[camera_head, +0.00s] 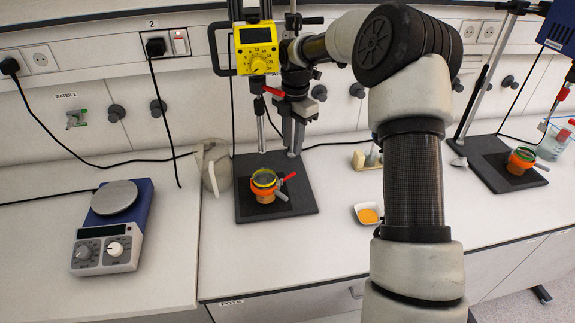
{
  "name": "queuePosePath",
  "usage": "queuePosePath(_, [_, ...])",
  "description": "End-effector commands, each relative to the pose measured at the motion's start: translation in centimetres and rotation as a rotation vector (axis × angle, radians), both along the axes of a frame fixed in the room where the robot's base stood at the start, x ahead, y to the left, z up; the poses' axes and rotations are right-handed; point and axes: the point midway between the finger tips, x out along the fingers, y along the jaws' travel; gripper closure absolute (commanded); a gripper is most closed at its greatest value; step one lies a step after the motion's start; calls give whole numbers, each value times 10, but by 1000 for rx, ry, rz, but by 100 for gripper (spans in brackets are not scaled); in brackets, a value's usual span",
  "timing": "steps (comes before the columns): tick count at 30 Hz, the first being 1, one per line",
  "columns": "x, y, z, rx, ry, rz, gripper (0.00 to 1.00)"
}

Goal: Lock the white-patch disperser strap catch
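A yellow-headed disperser (257,48) stands at the centre back on a black base plate (247,212). On its plate an orange-banded pot (264,190) has a red lever (288,179) sticking out to the right, with a grey piece beside it. A second disperser with a blue head (558,28) stands at the right; its orange-banded pot (520,161) has a grey lever at its right. I cannot make out a white patch on either. My gripper (294,150) points down behind and above the centre pot, apart from it. Its finger gap is too small to judge.
A hotplate stirrer (113,232) stands at the left, and a clear jug (213,165) left of the centre plate. A small dish of orange material (367,214) sits right of the plate, partly near my arm. A glass beaker (553,142) stands far right. The front left bench is clear.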

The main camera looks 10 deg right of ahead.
Motion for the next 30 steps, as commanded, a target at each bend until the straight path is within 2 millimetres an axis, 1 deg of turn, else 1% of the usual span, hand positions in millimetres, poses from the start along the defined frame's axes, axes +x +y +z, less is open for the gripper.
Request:
queuePosePath(9, [1,2,-63,1,5,0,73])
queuePosePath(12, [2,3,-80,1,4,0,73])
queuePosePath(15, [3,4,-94,2,3,0,73])
queuePosePath(18, [4,3,-102,0,1,0,73])
queuePosePath(21, [4,3,-107,-1,1,0,73])
queuePosePath(29, [4,3,-108,-1,1,0,73])
queuePosePath(30, [4,3,-108,0,1,-1,76])
